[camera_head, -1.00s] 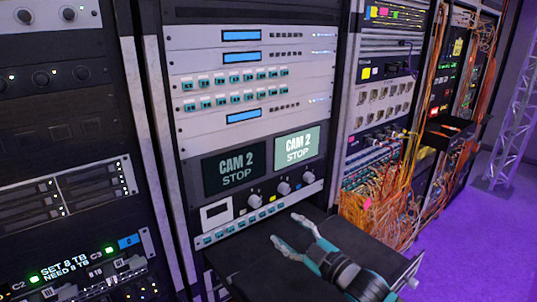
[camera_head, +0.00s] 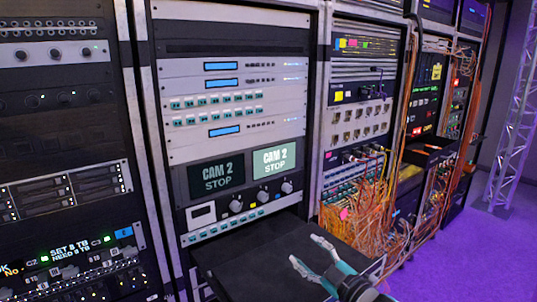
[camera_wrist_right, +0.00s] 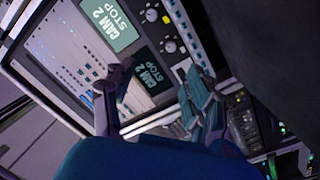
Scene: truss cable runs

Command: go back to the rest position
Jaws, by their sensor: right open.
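My right gripper (camera_head: 304,252) is open and empty at the lower right of the head view. It is over a dark pull-out shelf (camera_head: 262,262) in front of the middle rack. Its two fingers also show in the right wrist view (camera_wrist_right: 152,100), spread apart with the rack face beyond them. I see no contact with the rack. My left gripper is not in the head view.
The middle rack holds two screens reading CAM 2 STOP (camera_head: 274,160), with knobs (camera_head: 262,197) below. Orange cables (camera_head: 362,215) hang in a tangle right of the shelf. Purple floor (camera_head: 450,250) is clear at the right, before a truss (camera_head: 513,130).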

